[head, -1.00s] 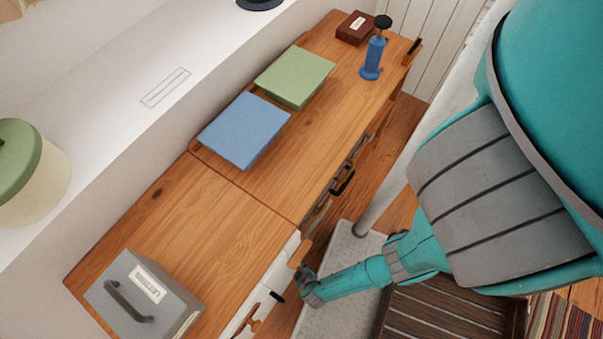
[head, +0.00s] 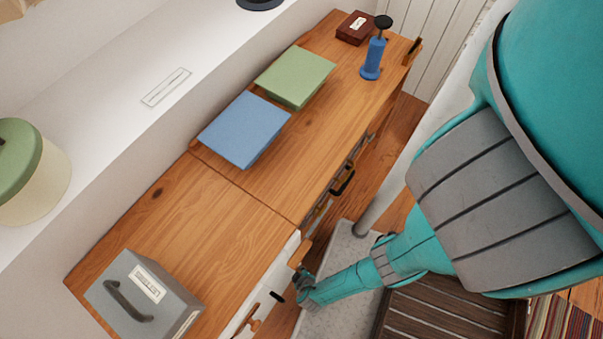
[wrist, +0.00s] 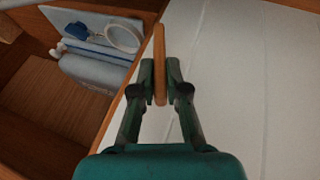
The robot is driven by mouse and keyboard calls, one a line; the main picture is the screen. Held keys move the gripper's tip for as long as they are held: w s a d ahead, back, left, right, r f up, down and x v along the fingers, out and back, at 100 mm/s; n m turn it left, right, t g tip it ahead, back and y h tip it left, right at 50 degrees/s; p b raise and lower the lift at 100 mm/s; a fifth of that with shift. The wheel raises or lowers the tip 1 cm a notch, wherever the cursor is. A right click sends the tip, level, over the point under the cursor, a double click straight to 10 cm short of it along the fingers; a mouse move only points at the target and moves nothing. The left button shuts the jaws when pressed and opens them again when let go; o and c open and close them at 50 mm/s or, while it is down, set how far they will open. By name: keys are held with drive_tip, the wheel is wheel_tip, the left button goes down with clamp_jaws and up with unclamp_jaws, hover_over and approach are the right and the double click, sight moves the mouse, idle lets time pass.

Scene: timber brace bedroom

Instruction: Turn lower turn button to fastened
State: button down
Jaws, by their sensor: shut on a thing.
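A slim wooden turn button (wrist: 159,45) stands at the centre of the wrist view, beside the edge of a white panel (wrist: 240,80). Its long side runs nearly up and down in that view, at a slant to the panel's edge. My gripper (wrist: 160,84) is shut on it, one finger on each side of its near part. In the head view my gripper (head: 303,285) is low beside the cabinet front. The button's pivot is hidden, and I cannot tell whether its far end overlaps the frame.
The wooden cabinet top (head: 190,250) carries a grey box (head: 170,288), a blue book (head: 243,130) and a green book (head: 294,76).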

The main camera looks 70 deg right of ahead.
drive_tip(key=shift+w+a+f+n+h, duration=0.15)
drive_tip(key=shift+a+f+h, duration=0.1)
drive_tip(key=shift+h, duration=0.4)
drive_tip(key=shift+s+a+f+n+h, duration=0.1)
drive_tip(key=shift+a+n+h, duration=0.1)
drive_tip(key=shift+h, duration=0.45)
drive_tip(key=shift+w+a+r+h, duration=0.1)
drive_tip(key=shift+r+h, duration=0.05)
drive_tip(key=shift+h, duration=0.35)
drive_tip(key=c, duration=1.2)
unclamp_jaws()
drive_tip(key=shift+r, duration=0.1)
drive_tip(key=shift+r+g, duration=0.3)
drive_tip(key=shift+r, duration=4.6)
